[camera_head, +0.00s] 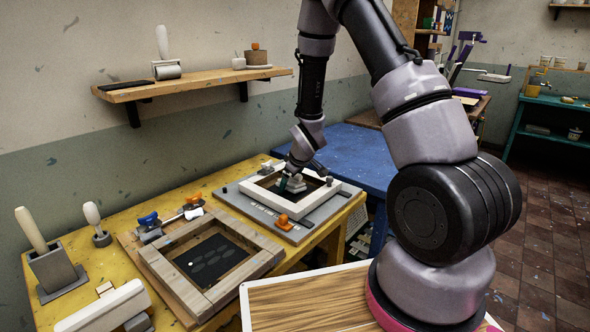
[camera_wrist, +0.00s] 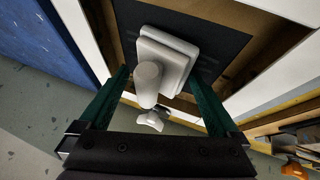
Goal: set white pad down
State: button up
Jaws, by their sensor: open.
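The white pad (camera_head: 297,185) is a pale block with a rounded knob handle. It lies on the dark panel inside the white hinged frame (camera_head: 335,197) at the back of the yellow table. In the wrist view the pad (camera_wrist: 178,50) sits between and beyond the fingertips, with its knob pointing toward me. My gripper (camera_head: 288,183) is over the frame opening. In the wrist view my gripper (camera_wrist: 158,86) has its two green fingers spread wide, with gaps on both sides of the knob. The pad's underside is hidden.
A wooden frame (camera_head: 180,272) with a dark mesh lies nearer on the yellow table. An orange knob (camera_head: 283,221) stands on the grey base's front edge. A blue table (camera_head: 355,150) adjoins behind. A wall shelf (camera_head: 195,83) holds a roller and blocks.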

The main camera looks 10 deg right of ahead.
jog(key=s+d+r+m, duration=0.2)
jog(key=s+r, duration=0.2)
jog(key=r, duration=0.5)
jog(key=s+d+r+m, duration=0.2)
jog(key=s+r, duration=0.3)
jog(key=r, duration=0.3)
jog(key=s+d+r+m, duration=0.2)
jog(key=s+r, duration=0.2)
jog(key=r, duration=0.5)
jog(key=s+r+m, duration=0.3)
jog(key=s+r, duration=0.2)
jog(key=s, duration=0.3)
jog(key=s+r+m+y, duration=0.1)
jog(key=s+r+m, duration=0.2)
jog(key=s+r, duration=0.3)
jog(key=s, duration=0.2)
jog(key=shift+s+r+t, duration=0.25)
jog(key=shift+s+t, duration=0.05)
